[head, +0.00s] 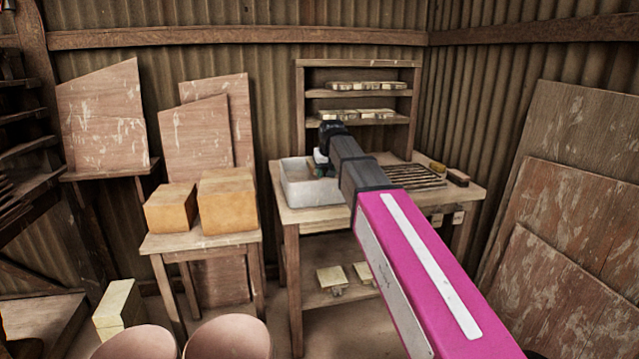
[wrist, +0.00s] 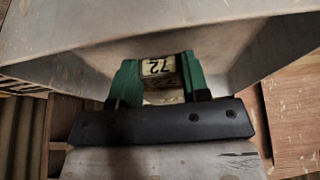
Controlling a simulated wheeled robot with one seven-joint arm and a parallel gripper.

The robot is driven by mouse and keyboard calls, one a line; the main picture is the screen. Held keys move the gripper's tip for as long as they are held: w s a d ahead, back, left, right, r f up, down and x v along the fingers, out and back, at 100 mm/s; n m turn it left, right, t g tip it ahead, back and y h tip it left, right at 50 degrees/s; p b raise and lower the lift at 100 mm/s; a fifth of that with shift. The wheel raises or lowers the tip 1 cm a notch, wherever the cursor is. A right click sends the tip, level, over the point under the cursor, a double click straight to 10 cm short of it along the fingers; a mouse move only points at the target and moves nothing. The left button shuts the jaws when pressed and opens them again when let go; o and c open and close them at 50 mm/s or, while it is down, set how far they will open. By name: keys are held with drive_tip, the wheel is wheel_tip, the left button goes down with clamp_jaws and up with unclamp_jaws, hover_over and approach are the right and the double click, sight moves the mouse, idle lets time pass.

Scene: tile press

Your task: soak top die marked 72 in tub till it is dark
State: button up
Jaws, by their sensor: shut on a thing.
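The pale tub (head: 300,190) stands at the left end of the bench, and its grey walls (wrist: 90,30) fill the upper part of the wrist view. My gripper (head: 319,170) reaches down over the tub. In the wrist view, its green fingers (wrist: 159,75) are shut on the top die marked 72 (wrist: 158,66). The die's numbered face is pale tan with dark figures, not darkened. The die is at or inside the tub. I cannot tell whether it touches water, and the water surface does not show clearly.
The bench (head: 300,214) also holds a slatted rack (head: 415,178) and a dark brush-like block (head: 457,177) on the right. Shelves behind hold several pale blocks (head: 360,113). A small table (head: 205,241) with two orange-brown blocks (head: 228,203) stands to the left.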

drive_tip(key=shift+r, duration=2.85)
drive_tip(key=shift+w+r, duration=0.1)
drive_tip(key=shift+r, duration=1.9)
